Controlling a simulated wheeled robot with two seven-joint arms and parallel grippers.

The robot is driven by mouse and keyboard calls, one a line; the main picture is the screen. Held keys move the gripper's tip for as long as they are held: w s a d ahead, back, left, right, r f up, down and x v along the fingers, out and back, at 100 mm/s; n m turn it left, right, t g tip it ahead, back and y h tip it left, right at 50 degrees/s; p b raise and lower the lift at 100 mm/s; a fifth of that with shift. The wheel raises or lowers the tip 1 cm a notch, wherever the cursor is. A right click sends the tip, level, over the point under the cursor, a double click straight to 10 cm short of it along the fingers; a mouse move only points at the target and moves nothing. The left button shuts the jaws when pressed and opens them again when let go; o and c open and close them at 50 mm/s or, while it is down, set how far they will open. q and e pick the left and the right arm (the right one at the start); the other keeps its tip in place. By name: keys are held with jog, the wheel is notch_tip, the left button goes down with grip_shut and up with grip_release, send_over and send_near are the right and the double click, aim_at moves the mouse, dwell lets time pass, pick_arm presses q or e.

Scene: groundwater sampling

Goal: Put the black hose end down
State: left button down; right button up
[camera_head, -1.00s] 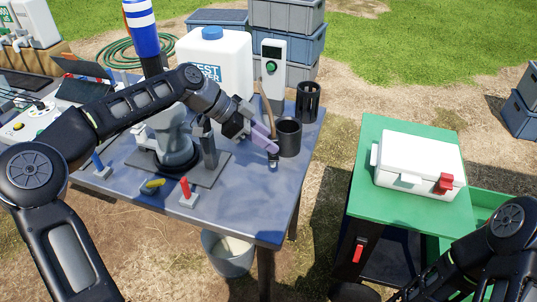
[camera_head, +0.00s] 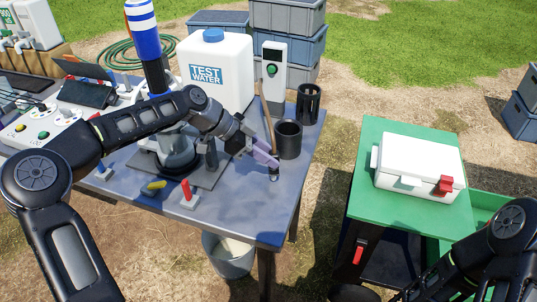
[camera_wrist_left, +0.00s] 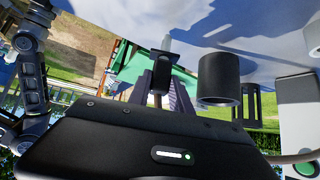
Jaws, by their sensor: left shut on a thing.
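My left gripper (camera_head: 268,159) is shut on the black hose end (camera_head: 274,173), whose brown hose (camera_head: 266,118) rises behind the fingers. The hose end points down just above or at the blue-grey table top (camera_head: 240,215); I cannot tell if it touches. It stands in front of a black open cup (camera_head: 289,140), apart from it. In the left wrist view the hose end (camera_wrist_left: 161,68) shows beyond the gripper body, beside the cup (camera_wrist_left: 218,80). My right arm is at the lower right of the head view; its gripper is not clearly seen.
A slotted black holder (camera_head: 308,103) and a white meter with a green button (camera_head: 273,70) stand behind the cup. The white test water tank (camera_head: 215,70) is further left. A red-handled valve (camera_head: 188,195) is near the front. The table's right front is clear.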

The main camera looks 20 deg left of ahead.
pick_arm(q)
jog(key=shift+f+b, duration=0.45)
jog(key=shift+f, duration=0.15)
jog(key=c, duration=1.2)
grip_release()
jog(key=shift+o, duration=0.2)
jog(key=v, duration=1.3)
jog(key=shift+d+r+b, duration=0.3)
jog(key=shift+d, duration=0.05)
jog(key=shift+w, duration=0.15)
